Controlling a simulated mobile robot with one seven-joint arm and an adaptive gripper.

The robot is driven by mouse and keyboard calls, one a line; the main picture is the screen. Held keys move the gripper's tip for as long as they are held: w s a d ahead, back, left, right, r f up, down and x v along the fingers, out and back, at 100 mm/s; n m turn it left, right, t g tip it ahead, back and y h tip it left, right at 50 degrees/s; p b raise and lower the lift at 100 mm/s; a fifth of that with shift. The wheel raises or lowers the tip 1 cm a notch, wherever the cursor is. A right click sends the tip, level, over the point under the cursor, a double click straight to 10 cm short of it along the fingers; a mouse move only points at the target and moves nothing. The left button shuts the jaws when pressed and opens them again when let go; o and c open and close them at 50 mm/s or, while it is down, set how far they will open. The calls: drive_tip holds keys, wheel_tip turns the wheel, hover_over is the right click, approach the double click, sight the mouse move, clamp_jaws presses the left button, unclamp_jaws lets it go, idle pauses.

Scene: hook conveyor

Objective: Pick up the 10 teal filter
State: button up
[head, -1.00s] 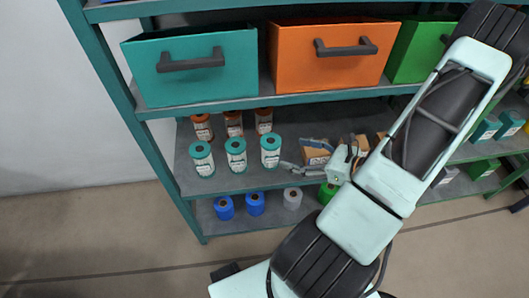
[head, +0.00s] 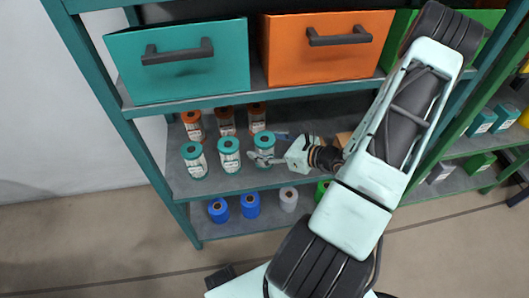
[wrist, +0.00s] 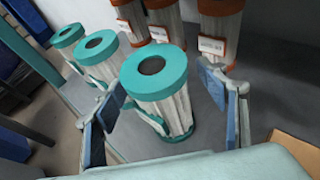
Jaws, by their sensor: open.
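Three teal-capped white filters stand upright in a front row on the middle shelf (head: 215,182): a left one (head: 195,162), a middle one (head: 229,156) and a right one (head: 264,153). In the wrist view, the nearest teal filter (wrist: 168,100) stands between the two blue-padded fingers of my gripper (wrist: 165,88). My gripper (head: 270,150) is open and level with that filter, with a finger on either side. Whether a pad touches it I cannot tell. The other two teal filters (wrist: 100,58) are to its left. No label number on the teal filters is legible.
Orange-capped filters (head: 225,121) stand close behind the teal row. A brown box (head: 343,138) is right of my gripper. Teal (head: 180,75) and orange (head: 325,50) bins sit on the shelf above. Blue rolls (head: 218,211) and a grey roll (head: 288,199) are below.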

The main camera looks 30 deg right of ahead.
drive_tip(key=c, duration=1.5)
drive_tip(key=shift+o, duration=0.2)
drive_tip(key=shift+r, duration=0.1)
